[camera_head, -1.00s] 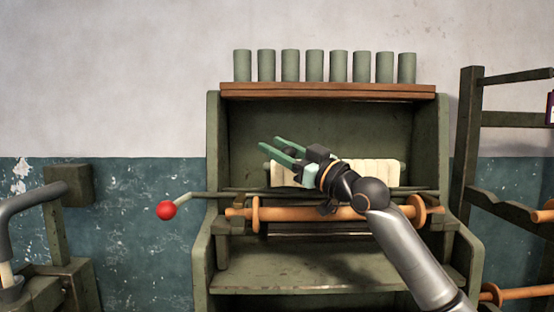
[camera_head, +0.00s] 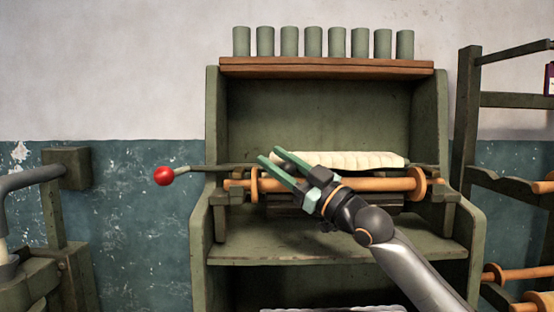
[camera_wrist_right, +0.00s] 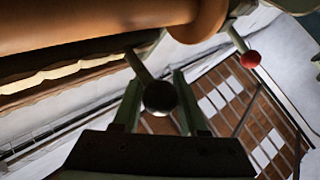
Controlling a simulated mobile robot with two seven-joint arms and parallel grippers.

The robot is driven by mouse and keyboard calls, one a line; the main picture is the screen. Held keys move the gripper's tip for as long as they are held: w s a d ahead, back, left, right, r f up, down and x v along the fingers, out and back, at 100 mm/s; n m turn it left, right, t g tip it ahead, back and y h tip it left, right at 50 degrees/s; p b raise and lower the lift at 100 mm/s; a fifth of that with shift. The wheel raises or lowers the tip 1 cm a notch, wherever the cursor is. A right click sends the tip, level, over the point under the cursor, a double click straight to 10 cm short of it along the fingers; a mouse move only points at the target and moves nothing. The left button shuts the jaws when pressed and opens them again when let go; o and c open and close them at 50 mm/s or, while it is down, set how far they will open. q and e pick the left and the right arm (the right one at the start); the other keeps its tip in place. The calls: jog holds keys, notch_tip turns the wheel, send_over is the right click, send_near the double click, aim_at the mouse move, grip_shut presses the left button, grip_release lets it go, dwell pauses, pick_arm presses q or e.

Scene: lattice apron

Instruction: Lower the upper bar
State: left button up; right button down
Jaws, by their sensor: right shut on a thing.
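A cream, ribbed bar (camera_head: 345,160) lies level inside the green frame, just above and behind an orange roller (camera_head: 375,185); I take it for the upper bar. My right gripper (camera_head: 268,154) reaches across the roller to the bar's left end. In the right wrist view, a dark round knob (camera_wrist_right: 160,97) on a short stem sits between the gripper's two green fingers (camera_wrist_right: 157,92). The gripper is shut on this knob. The cream bar shows there as a pale wavy strip (camera_wrist_right: 60,76). How the knob joins the bar is hidden. My left gripper is not in view.
A lever with a red ball (camera_head: 164,175) sticks out left of the green frame (camera_head: 213,120). A wooden shelf (camera_head: 325,68) above holds several green cylinders (camera_head: 332,41). A dark rack (camera_head: 468,110) stands at the right. The space above the cream bar is clear.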

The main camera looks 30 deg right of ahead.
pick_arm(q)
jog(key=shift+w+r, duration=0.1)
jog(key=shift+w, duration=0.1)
pick_arm(e)
jog(key=shift+a, duration=0.25)
jog(key=shift+f, duration=0.1)
jog(key=c, duration=0.9)
grip_release()
jog(key=o, duration=0.4)
jog(key=shift+s, duration=0.25)
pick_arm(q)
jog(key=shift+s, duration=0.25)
pick_arm(e)
jog(key=shift+o, duration=0.2)
